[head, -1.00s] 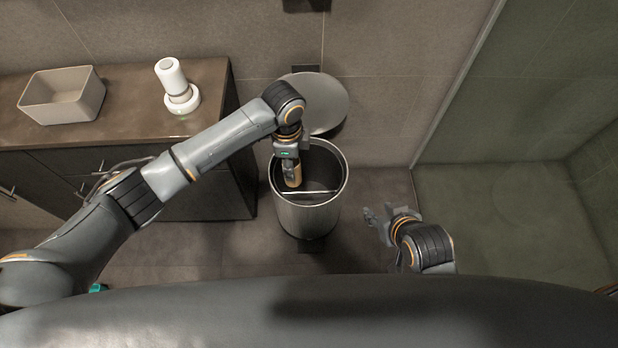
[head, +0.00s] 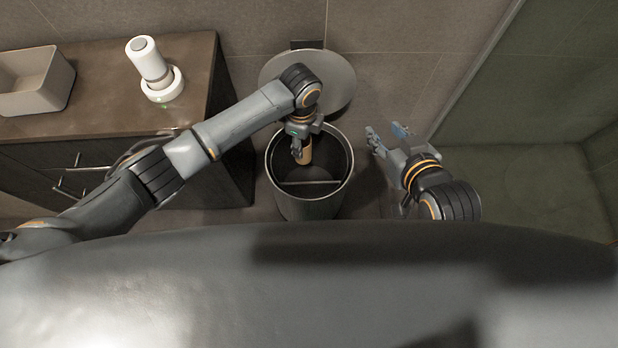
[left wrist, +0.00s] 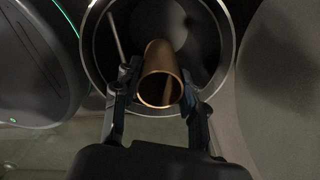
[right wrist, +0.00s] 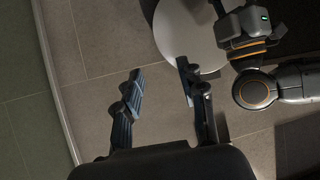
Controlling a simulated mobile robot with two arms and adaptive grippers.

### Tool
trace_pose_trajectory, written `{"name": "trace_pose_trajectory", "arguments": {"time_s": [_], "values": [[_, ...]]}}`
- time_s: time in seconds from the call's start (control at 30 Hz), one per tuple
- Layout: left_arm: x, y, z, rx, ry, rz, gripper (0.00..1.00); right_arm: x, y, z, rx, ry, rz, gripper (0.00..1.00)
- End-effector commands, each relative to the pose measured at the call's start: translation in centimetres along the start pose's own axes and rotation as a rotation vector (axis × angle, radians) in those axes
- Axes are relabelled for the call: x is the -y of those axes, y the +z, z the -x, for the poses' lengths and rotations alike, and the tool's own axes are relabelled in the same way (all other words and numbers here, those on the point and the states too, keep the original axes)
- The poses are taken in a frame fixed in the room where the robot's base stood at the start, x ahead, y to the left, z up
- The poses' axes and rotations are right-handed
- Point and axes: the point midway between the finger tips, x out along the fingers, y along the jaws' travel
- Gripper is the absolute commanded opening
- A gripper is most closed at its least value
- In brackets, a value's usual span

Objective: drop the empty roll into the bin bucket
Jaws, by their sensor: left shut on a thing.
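The empty roll is a brown cardboard tube (head: 306,154); in the left wrist view its open end (left wrist: 160,90) faces the camera. My left gripper (head: 300,150) is shut on it and holds it over the open mouth of the bin bucket. The bin bucket (head: 312,207) is a grey metal cylinder standing on the floor, with a thin bar across its inside. Its rim (left wrist: 222,60) surrounds the roll in the left wrist view. I cannot tell exactly how deep the roll sits. My right gripper (right wrist: 160,90) is open and empty, to the right of the bin in the head view (head: 388,142).
The round bin lid (head: 335,78) stands raised behind the bucket, against the wall. A vanity counter (head: 100,105) is on the left, with a beige box (head: 35,85) and a white bottle-like object on a round base (head: 150,60). Glass is at right.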

Motion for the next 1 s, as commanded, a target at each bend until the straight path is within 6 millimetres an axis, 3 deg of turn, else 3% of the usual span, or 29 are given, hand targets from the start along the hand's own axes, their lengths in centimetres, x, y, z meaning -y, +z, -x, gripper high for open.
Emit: {"name": "trace_pose_trajectory", "arguments": {"time_s": [0.47, 1.0], "values": [[0.0, 0.0, -1.6, 0.0, 0.0, 0.001, 0.31, 1.0, -7.0, 0.0, -0.376, -0.023, -0.001, 0.4], [0.0, 0.0, -3.3, 0.0, -0.001, 0.001, 0.31, 2.0, -14.2, 4.0, -0.836, -0.05, -0.01, 0.4]]}}
